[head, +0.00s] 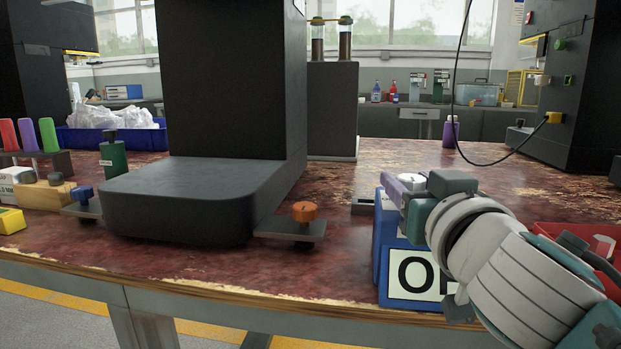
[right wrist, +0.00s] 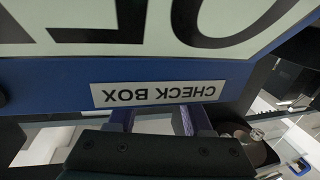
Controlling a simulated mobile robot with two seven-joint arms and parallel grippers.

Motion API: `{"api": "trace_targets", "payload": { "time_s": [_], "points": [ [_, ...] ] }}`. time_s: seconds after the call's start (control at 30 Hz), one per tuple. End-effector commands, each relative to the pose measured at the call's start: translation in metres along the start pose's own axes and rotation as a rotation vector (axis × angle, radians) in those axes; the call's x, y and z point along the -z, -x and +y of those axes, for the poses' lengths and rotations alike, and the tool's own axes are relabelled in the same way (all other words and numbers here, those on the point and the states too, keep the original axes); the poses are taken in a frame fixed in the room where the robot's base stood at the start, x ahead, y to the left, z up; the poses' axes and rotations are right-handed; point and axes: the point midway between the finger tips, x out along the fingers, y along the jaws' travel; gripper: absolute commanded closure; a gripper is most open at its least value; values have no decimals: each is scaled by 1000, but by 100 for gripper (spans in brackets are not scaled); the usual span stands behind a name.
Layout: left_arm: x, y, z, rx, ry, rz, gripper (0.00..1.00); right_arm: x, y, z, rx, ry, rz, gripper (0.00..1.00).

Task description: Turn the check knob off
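The blue check box (head: 385,243) stands at the table's front edge, right of centre in the head view. Its front has a white label, partly covered by my right arm, with "O" and part of another letter showing. In the right wrist view the box (right wrist: 45,78) fills the upper part, with an upside-down "CHECK BOX" plate. A pale round knob (head: 411,180) shows at the box's top, beside my right gripper (head: 396,191). The gripper's purple fingers are apart in the right wrist view (right wrist: 158,120); their tips are hidden behind the box edge. Contact with the knob cannot be told. My left gripper is out of view.
A red bin (head: 560,236) lies behind my right arm. A purple bottle (head: 451,132) and a hanging cable are farther back.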

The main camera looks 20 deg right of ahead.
Motion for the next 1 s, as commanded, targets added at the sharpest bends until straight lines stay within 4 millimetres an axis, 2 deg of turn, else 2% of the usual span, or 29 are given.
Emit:
{"api": "trace_targets", "payload": {
  "time_s": [0.03, 0.2, 0.53, 1.0],
  "points": [
    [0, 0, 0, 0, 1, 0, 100, 0, 0, 0, 0, 0, 0, 43],
    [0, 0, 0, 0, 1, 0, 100, 0, 0, 0, 0, 0, 0, 26],
    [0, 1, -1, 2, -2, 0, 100, 0, 6, 0, 1, 0, -1, 26],
    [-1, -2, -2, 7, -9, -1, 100, -2, 86, 0, 0, -2, -3, 26]
  ]
}}
